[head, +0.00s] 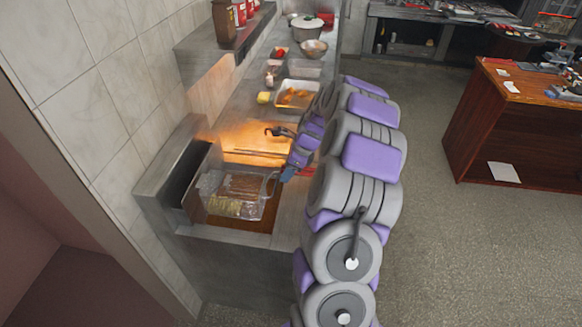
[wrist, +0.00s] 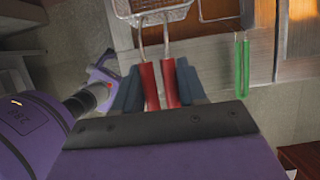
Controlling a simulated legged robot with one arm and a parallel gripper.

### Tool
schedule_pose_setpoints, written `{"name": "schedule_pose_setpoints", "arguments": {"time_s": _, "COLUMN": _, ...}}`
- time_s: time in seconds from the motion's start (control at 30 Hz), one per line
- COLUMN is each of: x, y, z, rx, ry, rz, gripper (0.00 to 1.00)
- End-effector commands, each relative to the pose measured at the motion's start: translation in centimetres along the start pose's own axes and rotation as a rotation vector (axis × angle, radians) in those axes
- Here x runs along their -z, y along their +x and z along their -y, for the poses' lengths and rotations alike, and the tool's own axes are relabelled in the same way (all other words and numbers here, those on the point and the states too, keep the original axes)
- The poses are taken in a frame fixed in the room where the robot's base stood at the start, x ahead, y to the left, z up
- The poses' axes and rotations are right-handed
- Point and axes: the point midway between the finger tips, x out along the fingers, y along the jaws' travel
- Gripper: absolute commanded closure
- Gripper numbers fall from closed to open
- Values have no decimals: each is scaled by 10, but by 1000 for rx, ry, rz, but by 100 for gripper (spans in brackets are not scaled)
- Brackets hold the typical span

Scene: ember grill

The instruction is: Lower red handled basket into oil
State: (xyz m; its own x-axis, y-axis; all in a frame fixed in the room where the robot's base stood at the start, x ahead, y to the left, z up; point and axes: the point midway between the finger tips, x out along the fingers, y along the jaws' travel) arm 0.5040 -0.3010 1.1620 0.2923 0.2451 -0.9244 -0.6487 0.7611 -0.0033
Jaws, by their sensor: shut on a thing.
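My gripper (wrist: 160,85) is shut on the red handle (wrist: 152,84) of a wire basket, between its grey-blue fingers. The basket's mesh (wrist: 150,10) shows at the top of the wrist view, cut off by the frame edge. In the head view my gripper (head: 287,174) is at the right side of the fryer, and the wire basket (head: 235,190) is over the fryer well, with brownish oil (head: 247,222) showing along its near edge. I cannot tell how deep the basket sits. A green handle (wrist: 241,75) hangs to the right in the wrist view, apart from my gripper.
A glowing grill (head: 255,135) with skewers lies just behind the fryer. A metal tray of food (head: 297,95), bowls and a pot (head: 307,27) stand farther along the counter. A tiled wall bounds the left; open floor (head: 440,240) lies at right, before a wooden counter (head: 510,135).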

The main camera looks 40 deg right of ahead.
Motion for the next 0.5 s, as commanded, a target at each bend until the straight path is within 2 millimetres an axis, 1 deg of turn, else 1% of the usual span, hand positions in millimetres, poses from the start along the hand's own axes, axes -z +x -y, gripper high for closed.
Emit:
{"name": "schedule_pose_setpoints", "arguments": {"time_s": 0.03, "x": 5, "y": 9, "z": 2, "rx": 0, "ry": 2, "rz": 2, "gripper": 100}}
{"name": "schedule_pose_setpoints", "arguments": {"time_s": 0.27, "x": 18, "y": 33, "z": 6, "rx": -1, "ry": 4, "rz": 5, "gripper": 100}}
{"name": "schedule_pose_setpoints", "arguments": {"time_s": 0.5, "x": 27, "y": 58, "z": 3, "rx": -2, "ry": 2, "rz": 3, "gripper": 100}}
